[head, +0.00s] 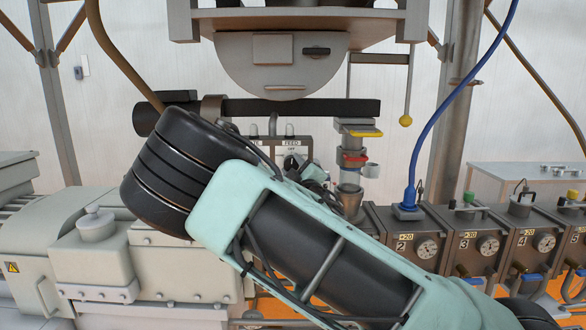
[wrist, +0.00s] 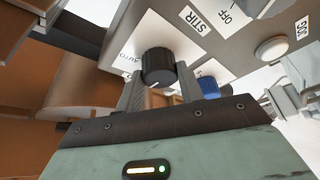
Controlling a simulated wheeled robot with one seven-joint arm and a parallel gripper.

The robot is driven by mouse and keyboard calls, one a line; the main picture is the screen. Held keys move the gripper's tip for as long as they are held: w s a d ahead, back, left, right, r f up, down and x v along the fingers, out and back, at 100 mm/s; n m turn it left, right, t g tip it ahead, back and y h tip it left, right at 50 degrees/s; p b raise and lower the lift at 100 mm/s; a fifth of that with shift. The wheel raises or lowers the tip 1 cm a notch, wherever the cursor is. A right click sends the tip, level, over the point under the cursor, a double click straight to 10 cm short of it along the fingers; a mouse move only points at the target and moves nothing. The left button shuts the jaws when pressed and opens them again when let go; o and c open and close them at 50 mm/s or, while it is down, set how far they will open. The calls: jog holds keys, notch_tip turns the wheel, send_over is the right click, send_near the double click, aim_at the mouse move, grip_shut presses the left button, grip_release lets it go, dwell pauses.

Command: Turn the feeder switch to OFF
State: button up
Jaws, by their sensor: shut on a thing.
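A black round knob (wrist: 158,66) sits on a white plate marked AUTO in the wrist view, with a small pale mark on its lower rim. My gripper (wrist: 160,75) has a finger on each side of this knob and is shut on it. In the head view, the control box shows a FEED label (head: 292,143) on a white plate. My gripper (head: 308,172) is at the front of this plate, and my arm hides much of the box. The knob's exact pointing direction and its own OFF mark cannot be made out.
A STIR label (wrist: 194,20) and another plate marked OFF (wrist: 226,17) are close by in the wrist view. A blue knob (wrist: 209,87) is just right of my fingers. A valve with a red collar (head: 354,158) stands right of the box. Gauge units (head: 425,240) line the right.

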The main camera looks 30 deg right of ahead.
jog(key=shift+n+y, duration=0.3)
jog(key=shift+n, duration=0.3)
jog(key=o, duration=1)
